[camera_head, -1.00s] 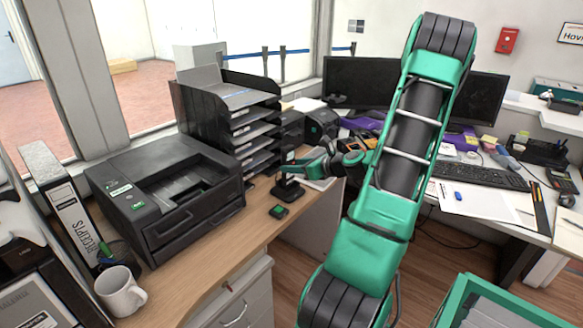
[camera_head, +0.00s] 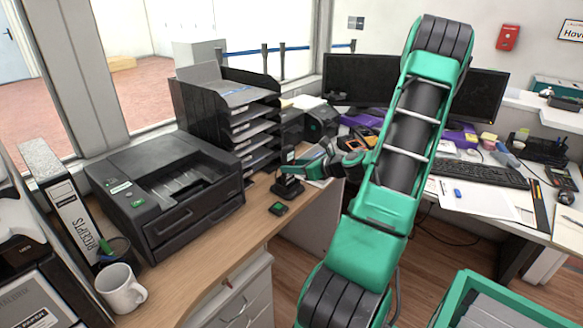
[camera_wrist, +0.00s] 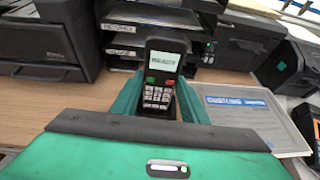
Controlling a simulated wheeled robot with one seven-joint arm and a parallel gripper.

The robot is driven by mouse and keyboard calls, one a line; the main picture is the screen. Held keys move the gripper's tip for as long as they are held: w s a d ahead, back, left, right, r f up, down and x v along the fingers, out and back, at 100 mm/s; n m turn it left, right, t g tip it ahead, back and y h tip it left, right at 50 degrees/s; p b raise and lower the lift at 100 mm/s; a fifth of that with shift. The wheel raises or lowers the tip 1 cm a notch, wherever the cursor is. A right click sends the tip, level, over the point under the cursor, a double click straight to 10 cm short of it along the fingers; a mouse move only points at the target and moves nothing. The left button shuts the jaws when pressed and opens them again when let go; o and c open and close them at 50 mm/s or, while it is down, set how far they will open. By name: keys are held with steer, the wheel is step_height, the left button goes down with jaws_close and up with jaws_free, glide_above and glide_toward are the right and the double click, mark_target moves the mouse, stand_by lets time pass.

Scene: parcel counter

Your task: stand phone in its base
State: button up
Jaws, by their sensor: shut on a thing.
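The phone (camera_wrist: 158,78) is a dark handset with a lit pale screen and a keypad, facing the wrist camera and standing about upright. My gripper (camera_wrist: 158,98) is shut on it, with a green finger on each side. In the head view the phone (camera_head: 288,157) shows small at the end of my gripper (camera_head: 297,168). The black base (camera_head: 288,189) sits on the wooden desk directly below the phone. I cannot tell whether the phone's foot touches the base. The phone's lower end is hidden behind my gripper in the wrist view.
A black printer (camera_head: 165,195) and a letter-tray stack (camera_head: 225,115) stand left of and behind the base. A small black device with a green face (camera_head: 278,208) lies just in front of it. A printed sheet (camera_wrist: 245,115) lies right of my gripper.

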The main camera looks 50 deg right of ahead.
steer(key=shift+f, duration=0.6)
steer(key=o, duration=1.2)
steer(key=shift+o, duration=0.2)
steer(key=shift+s, duration=0.1)
steer(key=v, duration=1)
steer(key=shift+s, duration=0.25)
steer(key=shift+r, duration=0.1)
